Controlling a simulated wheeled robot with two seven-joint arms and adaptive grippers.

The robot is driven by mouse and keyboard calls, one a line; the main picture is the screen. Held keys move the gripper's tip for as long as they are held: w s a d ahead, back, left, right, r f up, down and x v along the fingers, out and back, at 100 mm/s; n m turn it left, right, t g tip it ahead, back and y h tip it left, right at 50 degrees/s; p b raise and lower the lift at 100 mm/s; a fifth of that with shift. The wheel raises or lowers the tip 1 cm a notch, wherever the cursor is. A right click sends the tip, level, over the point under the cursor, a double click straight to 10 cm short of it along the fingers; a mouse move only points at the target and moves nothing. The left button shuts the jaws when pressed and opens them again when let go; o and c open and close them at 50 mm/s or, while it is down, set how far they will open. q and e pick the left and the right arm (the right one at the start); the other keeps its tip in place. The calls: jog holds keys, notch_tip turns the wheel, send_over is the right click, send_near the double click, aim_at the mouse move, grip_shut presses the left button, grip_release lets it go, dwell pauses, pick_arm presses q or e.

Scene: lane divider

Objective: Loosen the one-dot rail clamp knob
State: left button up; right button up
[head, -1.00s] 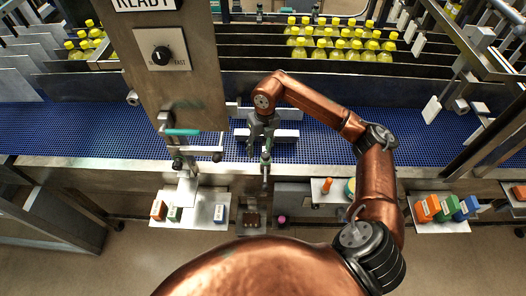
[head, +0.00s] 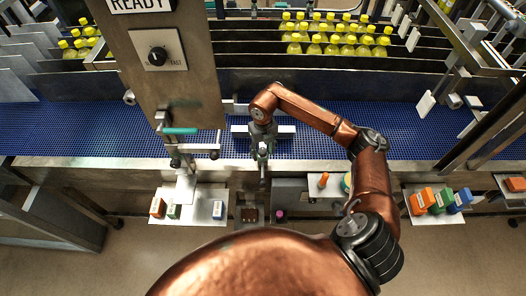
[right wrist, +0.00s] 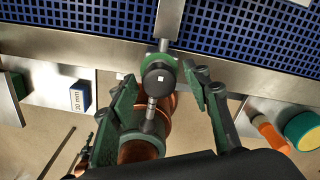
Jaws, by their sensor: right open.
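The rail clamp knob (right wrist: 158,78) is round and black, with one white dot on its face, in the right wrist view. It sits on a metal rod at the front rail of the blue conveyor. My right gripper (right wrist: 161,84) has green fingers, open, one on each side of the knob. Gaps show between the fingertips and the knob; I cannot tell whether its depth matches theirs. In the head view my right gripper (head: 262,150) is over the conveyor's front edge and mostly hides the knob. My left gripper is not in view.
A similar clamp with a teal handle (head: 180,131) stands to the left by the grey panel (head: 165,90). Trays with small coloured boxes (head: 190,205) (head: 436,206) hang along the front. Yellow bottles (head: 330,40) stand in lanes behind. The blue belt (head: 330,145) to the right is clear.

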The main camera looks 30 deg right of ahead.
jog(key=shift+c, duration=0.4)
jog(key=c, duration=1.1)
